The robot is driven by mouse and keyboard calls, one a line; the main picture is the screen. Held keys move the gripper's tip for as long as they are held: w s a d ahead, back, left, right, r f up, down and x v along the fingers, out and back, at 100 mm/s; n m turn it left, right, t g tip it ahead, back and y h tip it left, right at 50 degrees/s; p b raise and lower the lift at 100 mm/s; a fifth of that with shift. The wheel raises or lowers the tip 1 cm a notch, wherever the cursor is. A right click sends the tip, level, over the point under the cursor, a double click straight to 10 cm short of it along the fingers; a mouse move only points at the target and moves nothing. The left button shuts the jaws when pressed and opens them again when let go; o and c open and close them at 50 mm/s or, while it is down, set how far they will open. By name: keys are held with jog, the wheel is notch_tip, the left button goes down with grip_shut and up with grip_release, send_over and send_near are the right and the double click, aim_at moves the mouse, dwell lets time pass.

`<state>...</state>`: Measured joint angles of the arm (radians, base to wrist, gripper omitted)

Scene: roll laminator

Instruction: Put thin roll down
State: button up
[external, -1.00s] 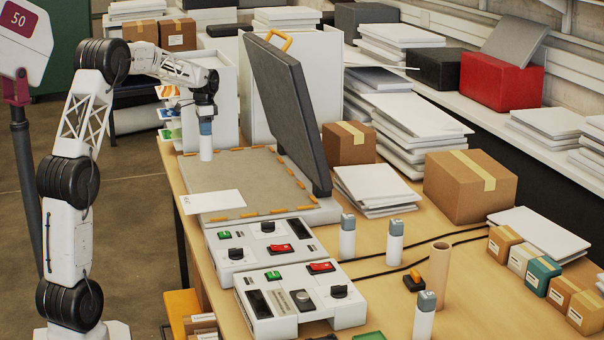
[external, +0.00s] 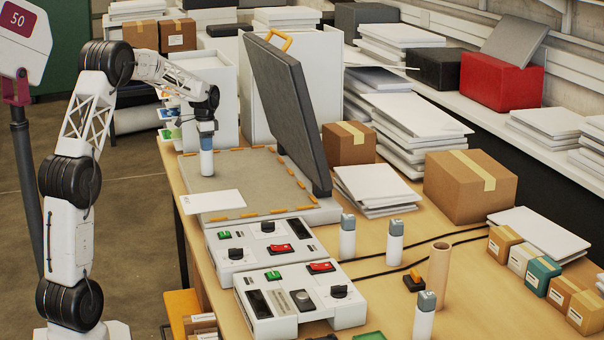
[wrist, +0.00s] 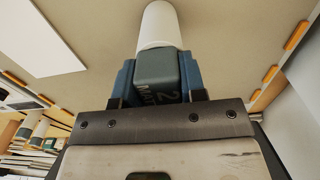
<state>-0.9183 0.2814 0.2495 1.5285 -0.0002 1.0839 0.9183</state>
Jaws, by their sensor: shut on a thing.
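My gripper (external: 206,132) is shut on a white roll (external: 207,162) with a grey cap, held upright over the left part of the grey press bed (external: 240,190). I cannot tell whether its lower end touches the bed. In the wrist view the blue-grey fingers (wrist: 158,82) of my gripper clasp the grey cap (wrist: 157,68), which is printed "2" and "MAT".
The dark press lid (external: 287,110) stands raised right of my gripper. A white sheet (external: 211,201) lies across the bed's front left. Two control boxes (external: 258,240) (external: 300,300), several similar capped rolls (external: 395,250) and a cardboard tube (external: 440,275) stand toward the front.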

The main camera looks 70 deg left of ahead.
jog(key=shift+f, duration=0.15)
jog(key=o, duration=0.9)
notch_tip(320, 180, up, 12)
jog(key=shift+r, duration=0.1)
dwell(0.6)
dwell(0.4)
dwell(0.5)
